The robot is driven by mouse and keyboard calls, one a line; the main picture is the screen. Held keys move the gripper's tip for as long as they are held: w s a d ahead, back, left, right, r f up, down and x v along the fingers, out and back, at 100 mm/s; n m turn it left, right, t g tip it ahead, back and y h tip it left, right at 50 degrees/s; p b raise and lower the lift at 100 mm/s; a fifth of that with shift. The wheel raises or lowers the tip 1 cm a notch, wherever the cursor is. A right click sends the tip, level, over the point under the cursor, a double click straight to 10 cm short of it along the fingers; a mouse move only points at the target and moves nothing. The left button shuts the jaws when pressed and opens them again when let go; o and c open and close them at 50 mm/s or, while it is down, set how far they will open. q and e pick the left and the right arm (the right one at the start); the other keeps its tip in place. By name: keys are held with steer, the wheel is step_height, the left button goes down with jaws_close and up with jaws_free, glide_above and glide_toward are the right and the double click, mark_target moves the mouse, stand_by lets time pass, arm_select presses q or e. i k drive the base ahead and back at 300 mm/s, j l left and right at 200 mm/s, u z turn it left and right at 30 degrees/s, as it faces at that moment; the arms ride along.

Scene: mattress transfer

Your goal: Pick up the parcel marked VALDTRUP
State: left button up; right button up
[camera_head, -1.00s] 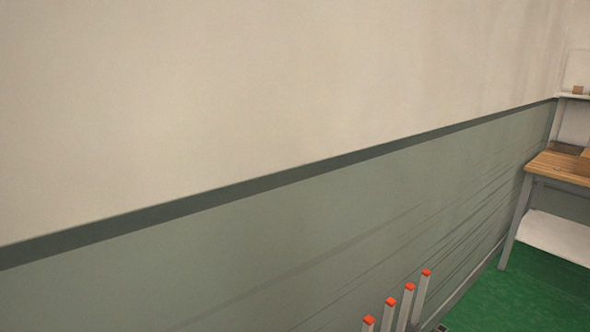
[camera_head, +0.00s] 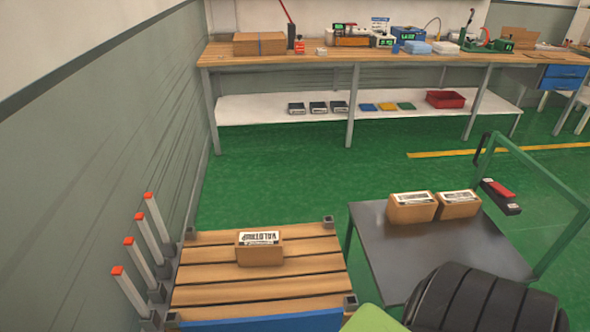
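A brown cardboard parcel (camera_head: 259,256) with a white label stands on a slatted wooden pallet (camera_head: 210,285) at the lower middle. Its label appears upside down and looks like VALDTRUP. Two more brown parcels with white labels, a left one (camera_head: 412,213) and a right one (camera_head: 458,210), stand side by side on a dark cart (camera_head: 400,260); their labels are too small to read. Neither of my grippers shows in the head view.
Several grey posts with red tips (camera_head: 155,222) line the pallet's left side along the wall. The cart has a green handle frame (camera_head: 545,180). A long workbench (camera_head: 300,58) with tools stands at the back. Green floor (camera_head: 290,180) is clear between.

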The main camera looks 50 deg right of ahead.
mark_target(257, 248)
steer(key=z, duration=1.15)
